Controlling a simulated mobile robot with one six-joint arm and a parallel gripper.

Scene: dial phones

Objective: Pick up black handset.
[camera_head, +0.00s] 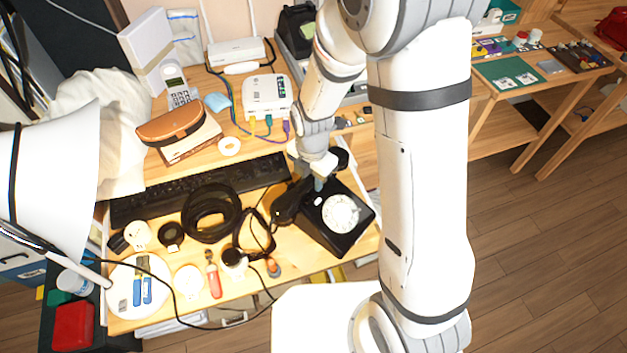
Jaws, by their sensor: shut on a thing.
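The black dial phone (357,235) with a white round dial stands at the right end of the cluttered wooden table. The black handset (287,204) lies at the upper left of the phone body, by its cradle; one end shows at the left and a dark part shows to the right of my gripper. My gripper (320,182) points down at the handset and is shut on it. The fingertips are small and partly hidden by the wrist. I cannot tell whether the handset is clear of the cradle.
A black keyboard (150,205) lies behind a black cable coil (208,212). A white router (267,94) with cables stands behind the phone. A white lamp (60,170) is at the left. Small items crowd the table front. Floor (540,240) is open at the right.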

